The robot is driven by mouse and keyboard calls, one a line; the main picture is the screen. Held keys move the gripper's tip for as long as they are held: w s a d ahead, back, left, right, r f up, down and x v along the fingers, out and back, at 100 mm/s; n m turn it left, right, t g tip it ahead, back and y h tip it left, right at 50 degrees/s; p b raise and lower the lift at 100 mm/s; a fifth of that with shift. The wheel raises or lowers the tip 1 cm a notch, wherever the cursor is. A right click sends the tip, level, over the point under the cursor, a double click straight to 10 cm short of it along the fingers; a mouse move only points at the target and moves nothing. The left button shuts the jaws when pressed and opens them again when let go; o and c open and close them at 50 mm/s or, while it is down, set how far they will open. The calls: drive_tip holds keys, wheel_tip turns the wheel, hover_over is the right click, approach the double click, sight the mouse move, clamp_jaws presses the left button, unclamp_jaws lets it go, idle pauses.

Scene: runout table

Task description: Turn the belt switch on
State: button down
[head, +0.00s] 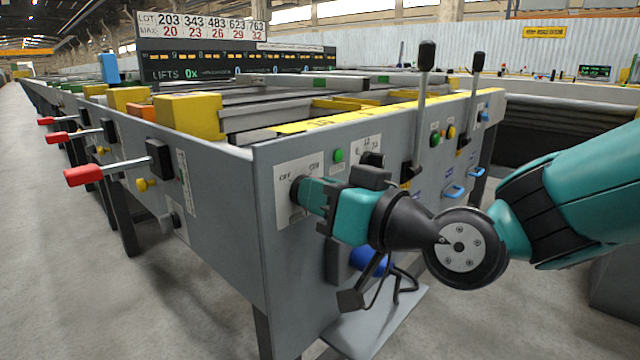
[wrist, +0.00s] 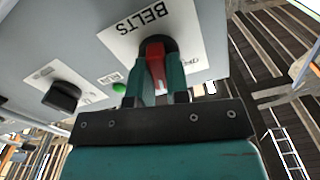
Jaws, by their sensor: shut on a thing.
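The belt switch (wrist: 155,52) is a black round knob with a red grip. It sits on a white plate marked BELTS (wrist: 122,42) on the grey end panel. In the head view the plate (head: 290,213) shows at the panel's left corner, with small lettering at its upper left and upper right. My gripper (wrist: 156,80) has its teal fingers on both sides of the red grip and is shut on it. In the head view my gripper (head: 307,193) reaches the panel from the right and hides most of the switch. Which marking the grip points to I cannot tell.
A green button (head: 338,155) and another black knob (wrist: 62,96) are close beside the switch. Two tall black-handled levers (head: 421,90) rise further right. A red-handled lever (head: 85,175) juts from the table's left side. A blue part (head: 369,261) sits below my gripper.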

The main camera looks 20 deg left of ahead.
drive_tip(key=shift+m+p, duration=1.4)
drive_tip(key=shift+m, duration=1.5)
drive_tip(key=shift+f, duration=0.1)
drive_tip(key=c, duration=1.1)
unclamp_jaws()
drive_tip(key=shift+d, duration=0.1)
drive_tip(key=b+v, duration=0.8)
drive_tip(key=v, duration=0.9)
drive_tip(key=shift+d+b, duration=0.15)
drive_tip(key=shift+b, duration=0.15)
